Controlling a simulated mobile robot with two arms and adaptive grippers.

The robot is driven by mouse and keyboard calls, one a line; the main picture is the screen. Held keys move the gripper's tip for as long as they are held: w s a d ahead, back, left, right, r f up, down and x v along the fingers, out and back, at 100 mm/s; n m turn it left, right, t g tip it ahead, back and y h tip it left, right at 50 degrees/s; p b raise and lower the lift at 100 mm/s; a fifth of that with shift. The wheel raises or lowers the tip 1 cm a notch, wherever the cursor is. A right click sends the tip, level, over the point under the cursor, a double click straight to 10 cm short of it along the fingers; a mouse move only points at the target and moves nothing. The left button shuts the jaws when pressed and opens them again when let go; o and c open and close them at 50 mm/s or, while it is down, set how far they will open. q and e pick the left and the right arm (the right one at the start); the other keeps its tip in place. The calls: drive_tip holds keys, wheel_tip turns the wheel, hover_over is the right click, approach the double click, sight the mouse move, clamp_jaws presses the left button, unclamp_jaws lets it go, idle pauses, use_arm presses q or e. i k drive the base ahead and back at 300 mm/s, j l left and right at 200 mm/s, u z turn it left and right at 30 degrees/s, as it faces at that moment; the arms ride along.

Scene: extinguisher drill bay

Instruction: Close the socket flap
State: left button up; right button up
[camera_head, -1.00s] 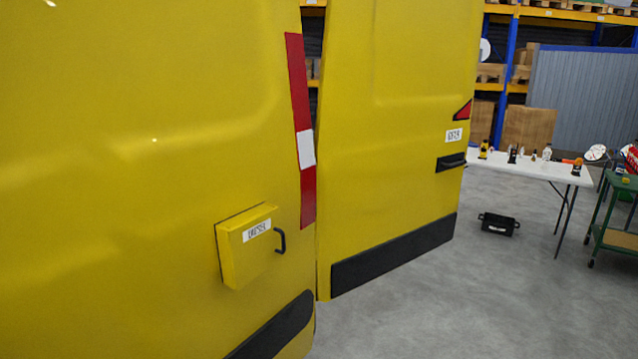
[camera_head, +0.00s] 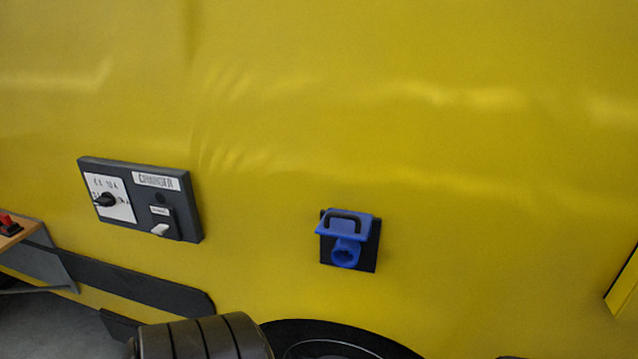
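The blue socket (camera_head: 345,254) sits on a black backing plate on the yellow vehicle side, right of centre and below mid-height. Its blue flap (camera_head: 338,231), with a black handle on it, is open: it stands out from the plate above the round socket mouth, which shows uncovered.
A dark control panel (camera_head: 185,193) with a rotary switch and a small lever is on the vehicle side to the left. Below the socket is a dark wheel (camera_head: 300,333). A dark trim strip (camera_head: 140,287) runs low at left. A wooden surface (camera_head: 12,233) with a red item is at the left edge.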

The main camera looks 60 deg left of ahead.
sight(343, 225)
drive_tip(key=u, duration=1.75)
